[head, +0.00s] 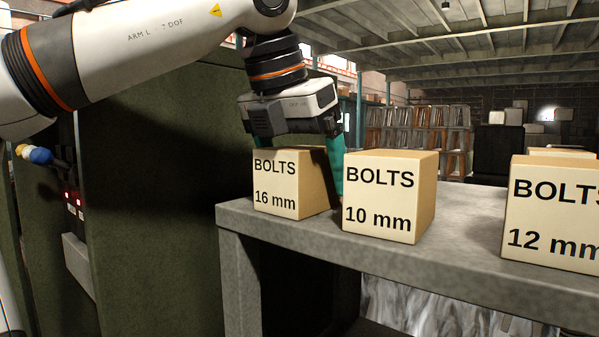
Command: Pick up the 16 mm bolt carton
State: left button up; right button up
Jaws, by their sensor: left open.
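The 16 mm bolt carton (276,187) is a tan box marked "BOLTS 16 mm" standing upright at the left end of a grey bench (470,234). My left gripper (297,150) points down over this carton. It is open, with one teal finger on the carton's right side, between it and the 10 mm carton. The other finger shows only a little at the carton's upper left, mostly hidden behind it. I cannot tell whether the fingers touch the cardboard. My right gripper is not in view.
The 10 mm bolt carton (379,200) stands close to the right of the 16 mm one, with a narrow gap. The 12 mm carton (553,221) stands at the right edge, cut off by the frame. A dark green panel (150,190) rises left of the bench.

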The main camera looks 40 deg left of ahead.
pick_arm(q)
jog(key=c, duration=1.1)
jog(key=shift+c, duration=1.4)
jog(key=shift+r, duration=0.15)
